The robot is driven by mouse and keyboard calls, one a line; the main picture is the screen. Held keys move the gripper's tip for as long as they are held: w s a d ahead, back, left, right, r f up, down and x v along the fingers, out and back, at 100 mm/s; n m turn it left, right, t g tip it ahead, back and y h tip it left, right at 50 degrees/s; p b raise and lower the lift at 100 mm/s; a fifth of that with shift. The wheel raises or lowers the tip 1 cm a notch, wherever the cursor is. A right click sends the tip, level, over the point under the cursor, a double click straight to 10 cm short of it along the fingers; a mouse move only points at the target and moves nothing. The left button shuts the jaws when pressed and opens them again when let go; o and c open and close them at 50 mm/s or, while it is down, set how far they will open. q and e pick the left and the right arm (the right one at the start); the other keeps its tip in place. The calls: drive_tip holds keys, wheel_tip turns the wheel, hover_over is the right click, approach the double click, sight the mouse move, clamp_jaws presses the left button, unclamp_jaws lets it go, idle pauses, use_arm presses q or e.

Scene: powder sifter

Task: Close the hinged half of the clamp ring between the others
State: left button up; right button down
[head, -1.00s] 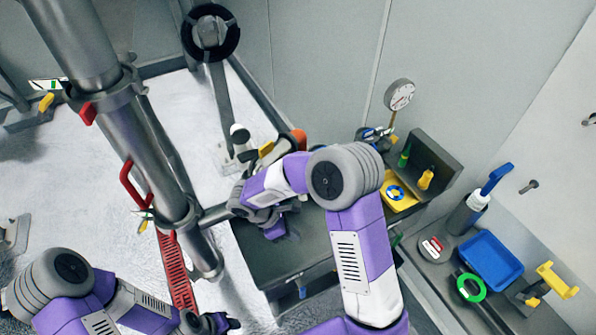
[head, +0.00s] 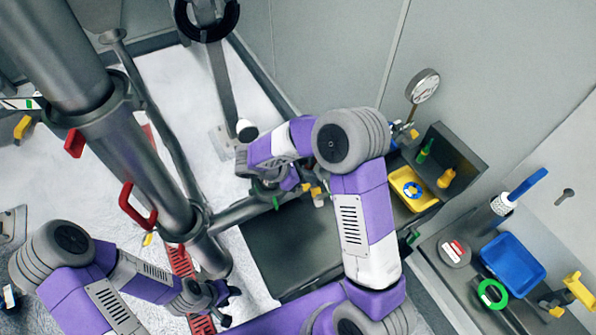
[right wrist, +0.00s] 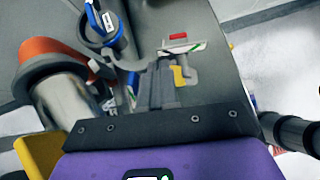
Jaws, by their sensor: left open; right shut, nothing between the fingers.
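A thick grey vertical pipe (head: 140,160) stands at the left in the head view. A wide clamp collar (head: 97,112) goes around its upper part, with a red lever (head: 74,143) beside it. A red looped handle (head: 137,206) sticks out lower down, above another collar (head: 184,226). I cannot tell which ring is the middle one or whether its hinged half stands open. My left gripper (head: 224,300) is open and empty, low and right of the pipe's foot. My right gripper (right wrist: 165,85) is shut and empty in the right wrist view; in the head view my arm partly hides it.
A dark bench (head: 290,250) lies right of the pipe, and a side pipe (head: 240,213) runs towards it. A yellow tray (head: 412,188), a gauge (head: 423,86) and a blue tray (head: 512,264) are at the right. An orange ring (right wrist: 45,50) shows in the right wrist view.

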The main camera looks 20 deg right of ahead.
sight(324, 181)
drive_tip(key=x, duration=0.2)
drive_tip(key=shift+s+d+f, duration=0.15)
drive_tip(key=shift+d+f, duration=0.05)
use_arm(q)
drive_tip(key=shift+r, duration=0.15)
use_arm(e)
drive_tip(key=shift+d+f, duration=0.1)
use_arm(q)
drive_tip(key=shift+s, duration=0.1)
use_arm(e)
drive_tip(key=shift+d, duration=0.1)
